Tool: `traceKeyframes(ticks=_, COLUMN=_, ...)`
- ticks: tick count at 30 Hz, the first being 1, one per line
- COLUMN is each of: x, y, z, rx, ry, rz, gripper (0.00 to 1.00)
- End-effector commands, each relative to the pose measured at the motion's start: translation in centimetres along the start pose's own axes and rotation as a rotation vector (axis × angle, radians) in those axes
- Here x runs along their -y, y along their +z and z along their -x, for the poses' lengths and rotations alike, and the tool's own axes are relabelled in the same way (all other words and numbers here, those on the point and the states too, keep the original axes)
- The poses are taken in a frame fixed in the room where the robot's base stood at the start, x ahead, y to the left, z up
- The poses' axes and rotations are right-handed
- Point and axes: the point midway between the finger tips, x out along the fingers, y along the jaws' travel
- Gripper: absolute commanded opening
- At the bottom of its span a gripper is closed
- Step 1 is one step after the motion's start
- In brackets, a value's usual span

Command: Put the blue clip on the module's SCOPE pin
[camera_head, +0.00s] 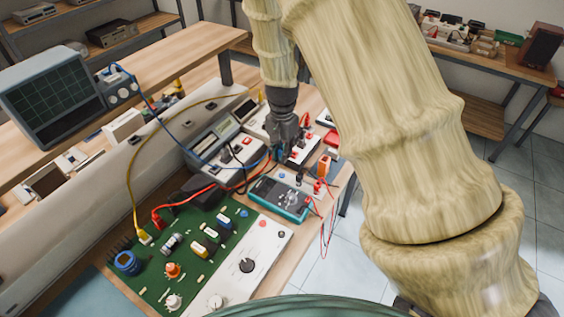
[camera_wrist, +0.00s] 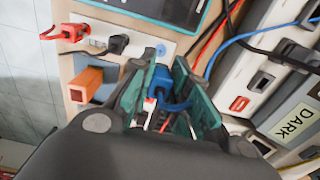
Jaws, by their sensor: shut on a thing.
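My gripper (camera_head: 281,148) points down over the bench's right part. In the wrist view its teal-padded fingers (camera_wrist: 160,75) are closed around the blue clip (camera_wrist: 161,84), with blue lead beside it. In the head view the fingers mostly hide the clip. A white panel (camera_wrist: 95,33) lies just past the fingertips, with a red plug, a black plug and a round blue spot (camera_wrist: 160,49); it also shows in the head view (camera_head: 292,178). The clip appears apart from the blue spot. I cannot read a SCOPE label, so I cannot tell which pin it is.
A teal-framed meter (camera_head: 279,198) and an orange block (camera_head: 323,166) stand close by. Red and black leads and a blue cable (camera_head: 165,120) from the oscilloscope (camera_head: 55,88) cross the bench. A green circuit board (camera_head: 190,250) lies front left. A device labelled DARK (camera_wrist: 297,122) is beside the gripper.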

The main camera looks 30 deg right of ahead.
Motion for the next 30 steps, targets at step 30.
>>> traceKeyframes(ticks=30, x=0.0, y=0.0, z=4.5, rx=0.0, ry=0.0, rz=0.0, gripper=0.0)
